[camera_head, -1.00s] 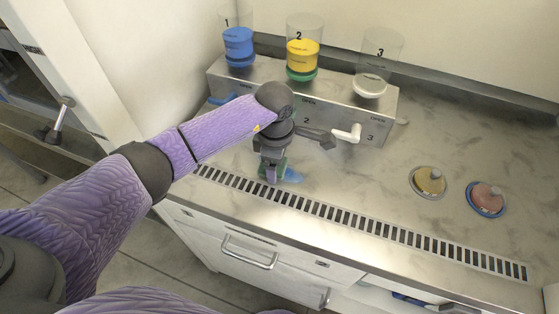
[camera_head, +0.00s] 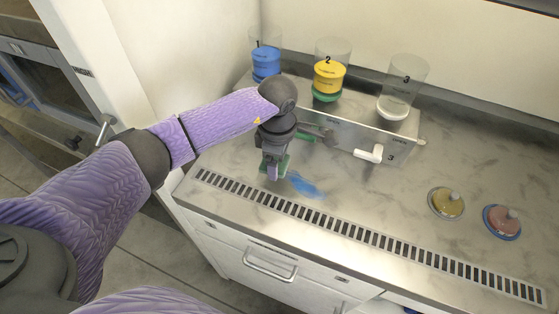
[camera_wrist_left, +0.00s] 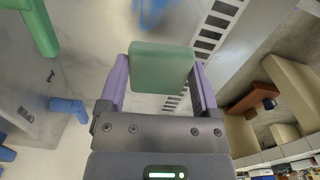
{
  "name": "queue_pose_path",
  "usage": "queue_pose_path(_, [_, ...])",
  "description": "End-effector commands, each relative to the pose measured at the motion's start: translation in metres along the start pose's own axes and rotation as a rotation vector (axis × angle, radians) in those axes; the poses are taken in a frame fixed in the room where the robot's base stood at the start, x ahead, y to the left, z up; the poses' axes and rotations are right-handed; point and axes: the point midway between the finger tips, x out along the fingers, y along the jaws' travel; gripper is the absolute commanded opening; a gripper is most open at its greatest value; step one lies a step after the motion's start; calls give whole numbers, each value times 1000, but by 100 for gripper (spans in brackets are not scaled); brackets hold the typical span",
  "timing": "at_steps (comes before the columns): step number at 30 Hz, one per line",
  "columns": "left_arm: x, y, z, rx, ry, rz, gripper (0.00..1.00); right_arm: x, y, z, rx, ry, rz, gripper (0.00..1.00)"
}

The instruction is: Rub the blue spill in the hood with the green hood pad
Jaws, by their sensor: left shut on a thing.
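The blue spill (camera_head: 303,186) is a smear on the hood's worktop, behind the slotted vent strip. My left gripper (camera_head: 273,172) is just left of the spill, pointing down at the worktop. It is shut on the green hood pad (camera_head: 285,164), which is mostly hidden behind the fingers in the head view. In the left wrist view the pad (camera_wrist_left: 160,68) is a pale green block between the two purple fingers, and the spill (camera_wrist_left: 152,12) shows beyond it at the top edge. I cannot tell whether the pad touches the worktop. My right gripper is not in view.
A metal dispenser box (camera_head: 395,150) stands behind, with blue (camera_head: 266,62), yellow (camera_head: 328,75) and white (camera_head: 393,108) containers on top and a white tap (camera_head: 369,154) in front. Yellow (camera_head: 446,202) and pink (camera_head: 502,221) lidded discs sit right. The worktop between is clear.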

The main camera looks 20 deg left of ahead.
Motion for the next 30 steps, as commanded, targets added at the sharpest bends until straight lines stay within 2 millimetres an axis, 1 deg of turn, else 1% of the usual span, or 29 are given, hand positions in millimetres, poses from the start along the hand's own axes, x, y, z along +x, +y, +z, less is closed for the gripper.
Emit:
queue_pose_path(1, [-8, 0, -1, -1, 0, 2, 34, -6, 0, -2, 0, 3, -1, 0])
queue_pose_path(3, [-15, 1, -2, -4, 1, 2, 34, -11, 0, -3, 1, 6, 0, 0])
queue_pose_path(9, [-31, 1, -5, -9, 0, 2, 34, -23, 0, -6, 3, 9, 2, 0])
queue_pose_path(11, [-34, 1, -6, -10, 0, 1, 34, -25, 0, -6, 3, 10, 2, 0])
queue_pose_path(27, [-34, 1, -6, -10, 0, 0, 34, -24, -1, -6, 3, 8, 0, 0])
queue_pose_path(29, [-32, 1, -6, -9, 0, 2, 34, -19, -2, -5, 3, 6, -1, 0])
queue_pose_path(30, [-28, 2, -4, -8, -2, 5, 34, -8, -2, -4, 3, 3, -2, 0])
